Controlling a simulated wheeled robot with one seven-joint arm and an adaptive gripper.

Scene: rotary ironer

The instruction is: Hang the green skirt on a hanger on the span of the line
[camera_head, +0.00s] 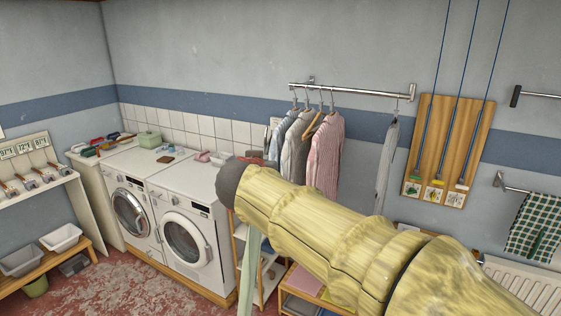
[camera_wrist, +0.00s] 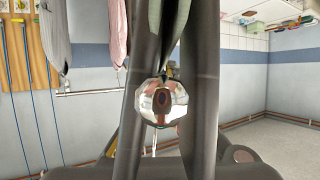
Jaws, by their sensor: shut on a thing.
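A pale green strip of cloth (camera_head: 252,265), which looks like the green skirt seen edge-on, hangs below the dark rounded end of my arm in the head view. In the wrist view, which looks upside down, my gripper (camera_wrist: 166,76) has its two dark fingers close together. A clear faceted knob (camera_wrist: 162,103) sits between them, with green cloth (camera_wrist: 175,38) beyond it. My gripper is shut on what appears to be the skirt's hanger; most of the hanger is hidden. In the head view my arm hides the jaws. No overhead line span shows clearly.
A wall rail (camera_head: 350,91) holds several shirts on hangers and a grey garment (camera_head: 387,165). A wooden board (camera_head: 450,150) carries three blue cords running upward. A checked cloth (camera_head: 535,225) hangs at right.

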